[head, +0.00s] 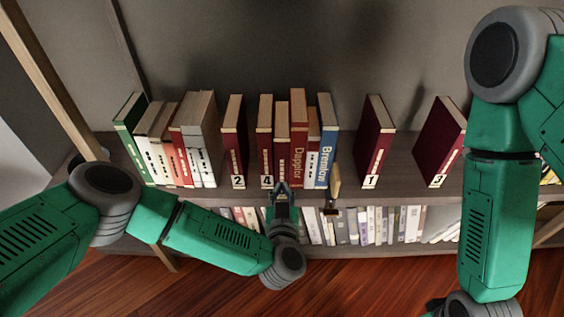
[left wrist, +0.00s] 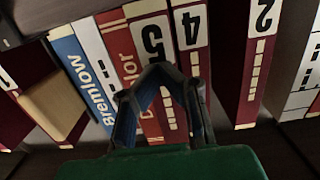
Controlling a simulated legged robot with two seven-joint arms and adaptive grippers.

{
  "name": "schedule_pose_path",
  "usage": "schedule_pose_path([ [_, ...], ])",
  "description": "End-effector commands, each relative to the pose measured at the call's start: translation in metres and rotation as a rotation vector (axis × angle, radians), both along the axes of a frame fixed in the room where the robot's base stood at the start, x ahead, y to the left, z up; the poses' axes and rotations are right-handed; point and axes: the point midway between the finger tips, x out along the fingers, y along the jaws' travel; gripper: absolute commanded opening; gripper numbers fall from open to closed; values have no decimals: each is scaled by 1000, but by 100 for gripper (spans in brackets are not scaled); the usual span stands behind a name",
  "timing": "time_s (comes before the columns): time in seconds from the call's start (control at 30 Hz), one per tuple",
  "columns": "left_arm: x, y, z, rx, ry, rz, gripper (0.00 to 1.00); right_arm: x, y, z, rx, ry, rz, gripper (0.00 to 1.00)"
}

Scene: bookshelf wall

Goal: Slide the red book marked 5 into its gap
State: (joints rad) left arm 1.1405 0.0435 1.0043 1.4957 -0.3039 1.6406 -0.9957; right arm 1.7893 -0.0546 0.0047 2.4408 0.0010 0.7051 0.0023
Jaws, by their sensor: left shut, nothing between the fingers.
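The red book marked 5 (left wrist: 152,40) stands upright in the left wrist view between the dark red book marked 4 (left wrist: 188,30) and the red "Dapplor" book (left wrist: 118,50). In the head view, book 5 (head: 282,135) stands in the same row, its label hidden behind my left gripper. My left gripper (head: 283,188) is shut and empty at the shelf's front edge, right before book 5's spine. Its closed fingertips (left wrist: 158,70) overlap the spine in the wrist view; I cannot tell if they touch. My right gripper's fingers are out of view.
Book 2 (head: 233,145) stands left of book 4, with a space between them. The blue "Bremlow" book (head: 328,140) ends the row. A tan piece (head: 336,182) stands beside it. Books 1 (head: 374,145) and 3 (head: 440,145) stand apart at right. A lower shelf holds more books.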

Motion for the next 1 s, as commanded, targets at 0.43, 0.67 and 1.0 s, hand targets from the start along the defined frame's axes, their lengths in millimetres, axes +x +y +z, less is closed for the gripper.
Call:
schedule_pose_path([
  [0.43,14,0,-1,2,-2,1,0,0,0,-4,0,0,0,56],
  [0.67,27,1,-1,2,-2,2,0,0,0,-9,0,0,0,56],
  [1.0,26,0,1,1,0,-1,0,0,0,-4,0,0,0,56],
])
